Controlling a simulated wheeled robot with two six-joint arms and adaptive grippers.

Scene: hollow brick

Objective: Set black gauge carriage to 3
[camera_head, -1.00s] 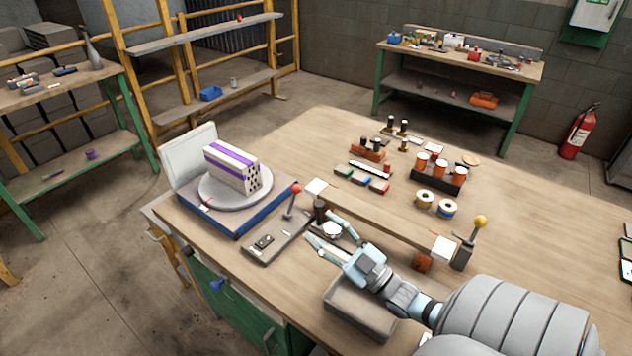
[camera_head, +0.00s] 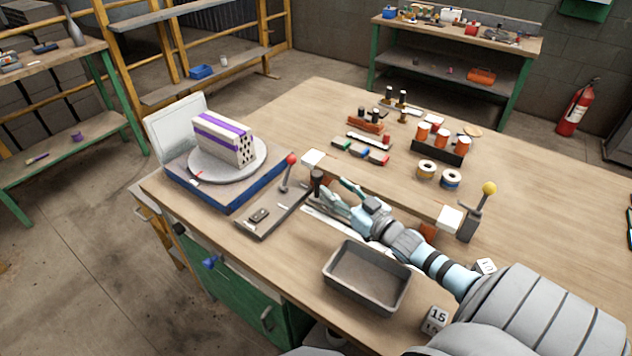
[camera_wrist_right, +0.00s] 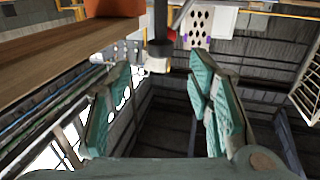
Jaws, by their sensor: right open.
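A black cylindrical knob (camera_head: 317,180), which looks like the black gauge carriage, stands upright near the left end of a long bar on the workbench. My right gripper (camera_head: 333,187) is just to the right of it, with its fingers spread and pointing left toward it. In the right wrist view the black knob (camera_wrist_right: 160,48) with a pale base shows beyond the open teal fingers (camera_wrist_right: 160,95), roughly between them and apart from them. A pale strip (camera_head: 325,219) lies under the gripper, partly hidden by it; its numbers cannot be read. My left gripper is out of view.
A red-knobbed lever (camera_head: 291,160) stands just left of the black knob. A grey tray (camera_head: 368,290) sits in front of my right arm. A yellow-knobbed lever (camera_head: 488,188) and a white block (camera_head: 450,218) are to the right. A turntable with a hollow brick (camera_head: 223,138) is at left.

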